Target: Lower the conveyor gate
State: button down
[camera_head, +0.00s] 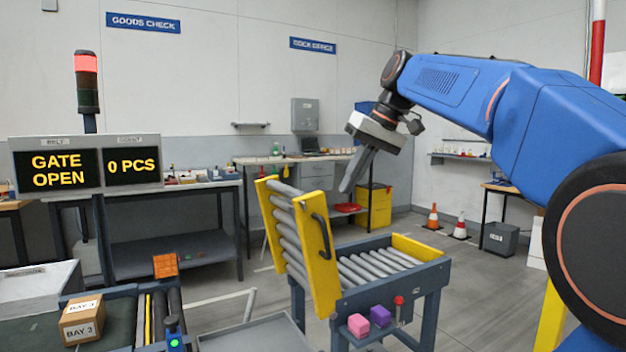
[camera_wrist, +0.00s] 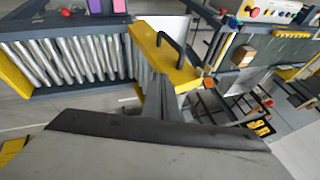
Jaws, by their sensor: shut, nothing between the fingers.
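The conveyor gate (camera_head: 292,240) is a hinged roller section with yellow side plates, and it stands raised and tilted at the left end of the fixed roller conveyor (camera_head: 375,268). A black handle (camera_head: 322,236) is on its near yellow plate. In the wrist view the gate's yellow plate (camera_wrist: 184,77) and the handle (camera_wrist: 172,42) show just beyond my fingers. My gripper (camera_head: 347,187) is shut and empty, above and to the right of the gate, apart from the handle in the head view. The sign (camera_head: 85,166) reads GATE OPEN and 0 PCS.
A belt conveyor with a cardboard box (camera_head: 82,318) and an orange block (camera_head: 165,265) is at lower left. Pink (camera_head: 358,325) and purple (camera_head: 380,316) blocks sit on the roller frame's front. Traffic cones (camera_head: 433,217) stand behind.

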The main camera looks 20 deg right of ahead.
jog(key=w+d+r+n+y, duration=0.2)
jog(key=w+d+r, duration=0.1)
jog(key=w+r, duration=0.55)
jog(key=w+a+f, duration=0.1)
jog(key=a+f, duration=0.8)
jog(key=shift+w+f+g, duration=0.15)
jog(key=shift+w+g, duration=0.1)
jog(key=shift+g, duration=0.05)
jog(key=shift+a, duration=0.15)
